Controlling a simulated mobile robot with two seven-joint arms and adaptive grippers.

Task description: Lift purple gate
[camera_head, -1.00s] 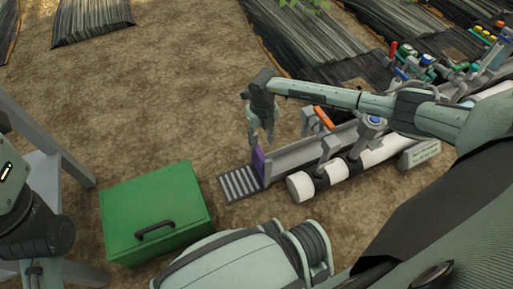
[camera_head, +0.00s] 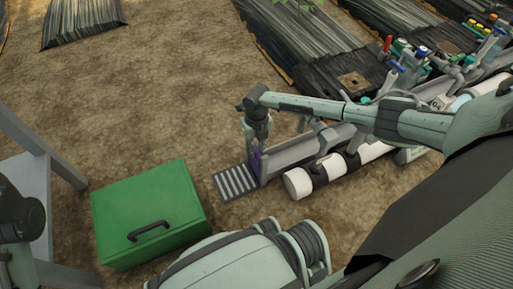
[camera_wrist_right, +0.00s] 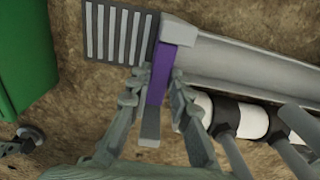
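The purple gate (camera_head: 257,163) stands at the near end of the grey channel, beside a slatted grate. In the right wrist view the gate (camera_wrist_right: 161,72) is a narrow purple strip with a grey tab (camera_wrist_right: 150,128) at its near end. My right gripper (camera_head: 252,146) is down at the gate and hides part of it in the head view. In the wrist view the right gripper's fingers (camera_wrist_right: 155,92) straddle the gate, one on each side, with a gap visible on the left. I cannot tell whether the right finger touches.
The grey channel (camera_head: 290,153) runs right, beside a white pipe (camera_head: 299,184) with black bands. The slatted grate (camera_head: 236,182) lies left of the gate. A green box (camera_head: 150,205) with a black handle stands nearer. Open soil lies behind the gate.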

